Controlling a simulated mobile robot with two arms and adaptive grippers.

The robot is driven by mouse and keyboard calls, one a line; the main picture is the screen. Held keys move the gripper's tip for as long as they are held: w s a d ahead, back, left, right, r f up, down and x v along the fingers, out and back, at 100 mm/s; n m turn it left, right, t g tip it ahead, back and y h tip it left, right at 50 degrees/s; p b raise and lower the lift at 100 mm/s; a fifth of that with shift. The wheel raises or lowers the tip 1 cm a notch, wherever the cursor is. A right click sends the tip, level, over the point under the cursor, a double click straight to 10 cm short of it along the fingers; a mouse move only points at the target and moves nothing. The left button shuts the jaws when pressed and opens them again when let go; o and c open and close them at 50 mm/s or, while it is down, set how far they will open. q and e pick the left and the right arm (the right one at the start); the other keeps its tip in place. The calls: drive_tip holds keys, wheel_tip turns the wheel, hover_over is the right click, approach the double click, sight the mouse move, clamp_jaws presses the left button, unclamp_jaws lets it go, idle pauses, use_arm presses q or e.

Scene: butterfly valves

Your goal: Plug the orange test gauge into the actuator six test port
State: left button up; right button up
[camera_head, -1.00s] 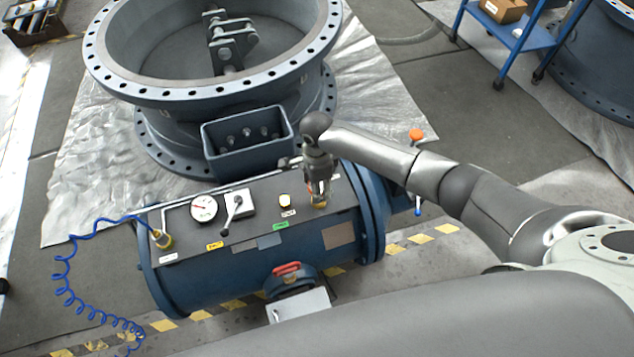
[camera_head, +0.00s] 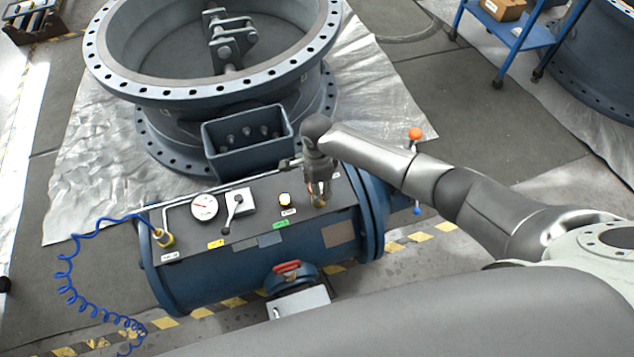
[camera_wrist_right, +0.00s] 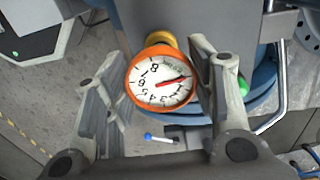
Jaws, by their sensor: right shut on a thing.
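The orange test gauge (camera_wrist_right: 162,78) has an orange rim, a white dial and a red needle. In the right wrist view it sits between the fingers of my right gripper (camera_wrist_right: 163,90), which is shut on it. In the head view my right gripper (camera_head: 318,198) points down at the right part of the blue actuator's dark top panel (camera_head: 262,207), and the gauge is mostly hidden. A yellow fitting (camera_wrist_right: 162,39) shows behind the gauge. I cannot tell whether the gauge is seated in a port. My left gripper is not in view.
The panel carries a white gauge (camera_head: 204,207), a lever switch (camera_head: 237,203), a button (camera_head: 284,198) and coloured labels. A coiled blue hose (camera_head: 68,272) joins its left end. A large flanged valve (camera_head: 215,95) stands behind. A blue cart (camera_head: 515,35) is at upper right.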

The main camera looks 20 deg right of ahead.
drive_tip(key=shift+f, duration=0.25)
idle(0.5)
drive_tip(key=shift+f, duration=0.45)
idle(0.7)
drive_tip(key=o, duration=1)
drive_tip(key=o, duration=0.5)
drive_tip(key=shift+r, duration=0.1)
